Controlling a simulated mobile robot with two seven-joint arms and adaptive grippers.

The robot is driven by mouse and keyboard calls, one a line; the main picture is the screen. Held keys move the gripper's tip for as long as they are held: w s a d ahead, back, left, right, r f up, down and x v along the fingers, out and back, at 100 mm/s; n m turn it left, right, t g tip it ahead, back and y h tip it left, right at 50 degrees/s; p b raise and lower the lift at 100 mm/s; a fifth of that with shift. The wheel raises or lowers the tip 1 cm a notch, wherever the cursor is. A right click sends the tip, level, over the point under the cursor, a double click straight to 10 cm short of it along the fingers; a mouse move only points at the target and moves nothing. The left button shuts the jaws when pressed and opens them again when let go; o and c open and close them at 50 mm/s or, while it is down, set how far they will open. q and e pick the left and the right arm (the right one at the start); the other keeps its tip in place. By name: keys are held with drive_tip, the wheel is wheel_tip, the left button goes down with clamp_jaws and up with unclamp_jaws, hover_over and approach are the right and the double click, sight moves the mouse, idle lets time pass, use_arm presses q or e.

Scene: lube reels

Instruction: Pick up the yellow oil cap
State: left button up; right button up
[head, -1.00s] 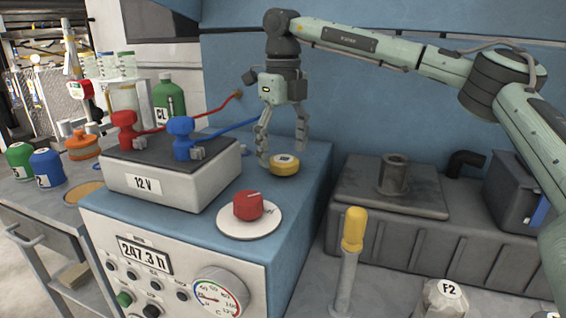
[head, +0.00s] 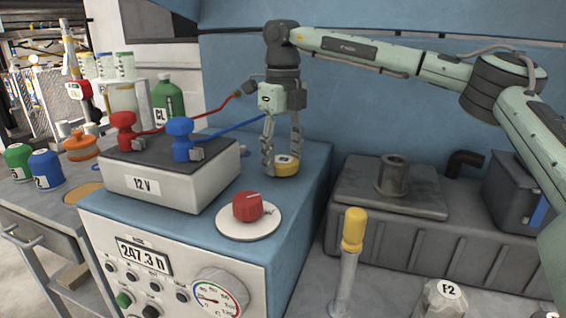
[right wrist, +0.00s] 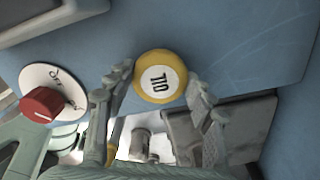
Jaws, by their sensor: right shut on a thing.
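The yellow oil cap (head: 286,166), round with a white label on top, sits on the blue top of the machine cabinet behind the red knob. In the right wrist view the cap (right wrist: 160,77) shows the word OIL on its label. My right gripper (head: 282,169) points down from above with its fingers shut on the cap's sides. In the right wrist view the two fingers of the right gripper (right wrist: 160,88) lie on either side of the cap. My left gripper is not in view.
A 12 V battery (head: 165,180) with red and blue clamps stands left of the cap. A red knob (head: 248,206) on a white disc is in front. A yellow-topped dipstick (head: 353,230) and a dark tank (head: 400,215) are to the right. A blue wall rises behind.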

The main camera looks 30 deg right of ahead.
sight(278, 159)
drive_tip(key=shift+r, duration=0.55)
drive_tip(key=r, duration=0.2)
drive_tip(key=a+r, duration=0.1)
drive_tip(key=shift+w+r, duration=0.25)
drive_tip(key=w+a+r, duration=0.2)
drive_tip(key=a, duration=0.1)
drive_tip(key=w+a+r, duration=0.1)
drive_tip(key=a+r, duration=0.1)
drive_tip(key=a, duration=0.1)
drive_tip(key=w+a+r, duration=0.2)
drive_tip(key=shift+w+a+r, duration=0.15)
drive_tip(key=shift+w+a, duration=0.2)
drive_tip(key=shift+a, duration=0.05)
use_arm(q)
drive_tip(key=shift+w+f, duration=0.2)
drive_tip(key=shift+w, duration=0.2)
